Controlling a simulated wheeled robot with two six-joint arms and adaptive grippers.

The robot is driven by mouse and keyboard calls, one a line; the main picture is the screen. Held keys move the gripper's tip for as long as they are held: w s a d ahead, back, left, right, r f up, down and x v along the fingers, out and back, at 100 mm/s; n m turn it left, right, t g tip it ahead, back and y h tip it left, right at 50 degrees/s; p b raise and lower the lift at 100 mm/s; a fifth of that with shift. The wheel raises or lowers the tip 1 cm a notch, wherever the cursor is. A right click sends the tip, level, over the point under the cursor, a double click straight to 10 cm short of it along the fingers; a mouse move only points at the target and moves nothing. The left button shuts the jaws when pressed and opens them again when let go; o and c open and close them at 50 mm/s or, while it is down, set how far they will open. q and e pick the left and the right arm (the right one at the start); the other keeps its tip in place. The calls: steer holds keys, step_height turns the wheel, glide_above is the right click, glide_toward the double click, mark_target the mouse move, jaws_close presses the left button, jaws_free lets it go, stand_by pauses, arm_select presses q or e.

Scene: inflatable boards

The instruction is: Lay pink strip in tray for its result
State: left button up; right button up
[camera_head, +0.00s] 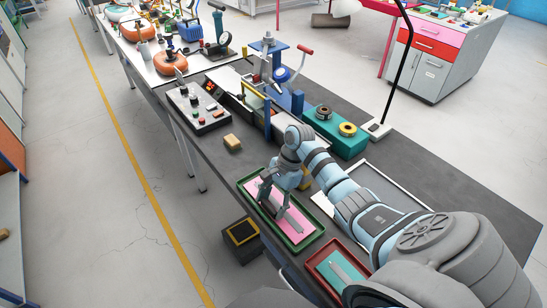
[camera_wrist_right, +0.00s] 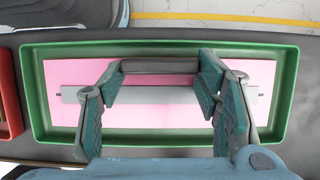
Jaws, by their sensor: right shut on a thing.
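The green tray (camera_head: 243,187) lies at the near edge of the dark bench, and it also fills most of the right wrist view (camera_wrist_right: 38,108). The flat pink strip (camera_head: 294,211) is inside its rim, with a grey bar along its middle; its pink face also shows in the wrist view (camera_wrist_right: 85,75). My right gripper (camera_head: 275,203) is low over the tray, with its fingers set wide apart and shut on the strip. In the wrist view the fingers (camera_wrist_right: 160,85) hide part of it. I cannot tell whether it touches the tray floor. My left gripper is out of view.
A red tray (camera_head: 309,267) with a teal piece and grey bar is beside the green one. A yellow block (camera_head: 232,142), a control box (camera_head: 200,112) and a teal block with rolls (camera_head: 336,140) stand farther back. A dark box (camera_head: 241,238) is below the bench edge.

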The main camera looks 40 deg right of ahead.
steer(key=o, duration=1.3)
steer(key=shift+f, duration=0.1)
steer(key=shift+r+p, duration=0.4)
steer(key=v, duration=1.1)
steer(key=shift+d+r+b, duration=0.25)
steer(key=shift+b, duration=0.05)
steer(key=shift+s+d+f, duration=0.1)
steer(key=shift+s, duration=0.05)
